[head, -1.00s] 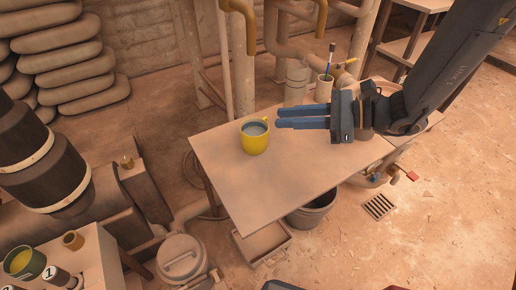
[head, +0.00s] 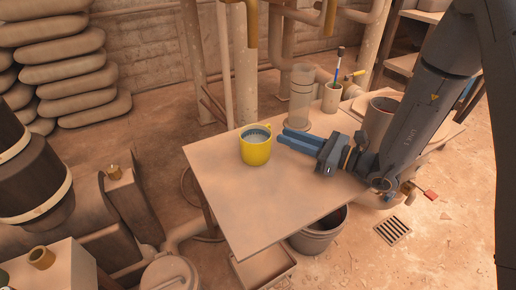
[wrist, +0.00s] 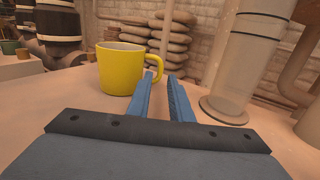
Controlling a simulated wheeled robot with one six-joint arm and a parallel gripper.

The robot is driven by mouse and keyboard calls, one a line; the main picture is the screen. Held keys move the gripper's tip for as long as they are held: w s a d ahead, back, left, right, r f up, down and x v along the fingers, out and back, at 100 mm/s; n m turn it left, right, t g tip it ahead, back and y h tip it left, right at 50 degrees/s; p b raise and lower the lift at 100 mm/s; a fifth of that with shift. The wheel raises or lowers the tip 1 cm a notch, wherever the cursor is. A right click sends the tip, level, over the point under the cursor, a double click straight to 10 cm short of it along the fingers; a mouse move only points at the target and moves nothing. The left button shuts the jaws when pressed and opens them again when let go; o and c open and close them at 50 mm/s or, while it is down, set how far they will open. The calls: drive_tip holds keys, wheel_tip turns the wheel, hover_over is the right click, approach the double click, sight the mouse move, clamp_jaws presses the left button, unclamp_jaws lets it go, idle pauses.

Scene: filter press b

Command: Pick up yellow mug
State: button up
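The yellow mug (head: 256,150) stands upright on the wooden table (head: 225,200), near its back left edge. Its handle points right and back, towards my gripper. My gripper (head: 283,137) is low over the table, just right of the mug, and its blue fingers point at the handle side. In the wrist view the mug (wrist: 121,70) is ahead and left, and my gripper (wrist: 160,76) shows two fingers apart with a narrow gap. The handle is at the fingertips; I cannot tell whether it lies between them. The gripper holds nothing.
A clear cylinder (head: 300,98) stands behind my gripper. A cup with a brush (head: 332,98) and a larger grey pot (head: 378,122) are farther right. The table's front and left are clear. A bucket (head: 318,232) stands on the floor below.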

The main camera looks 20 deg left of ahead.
sight(269, 128)
drive_tip(key=shift+w+a+r+b, duration=0.1)
drive_tip(key=shift+w+a+b, duration=0.1)
drive_tip(key=shift+a, duration=0.95)
drive_tip(key=shift+w+a+b, duration=0.2)
drive_tip(key=shift+a, duration=0.95)
drive_tip(key=shift+w+a+r+b, duration=0.1)
drive_tip(key=shift+w+a+b, duration=0.1)
drive_tip(key=shift+a, duration=0.95)
drive_tip(key=shift+c, duration=0.4)
clamp_jaws()
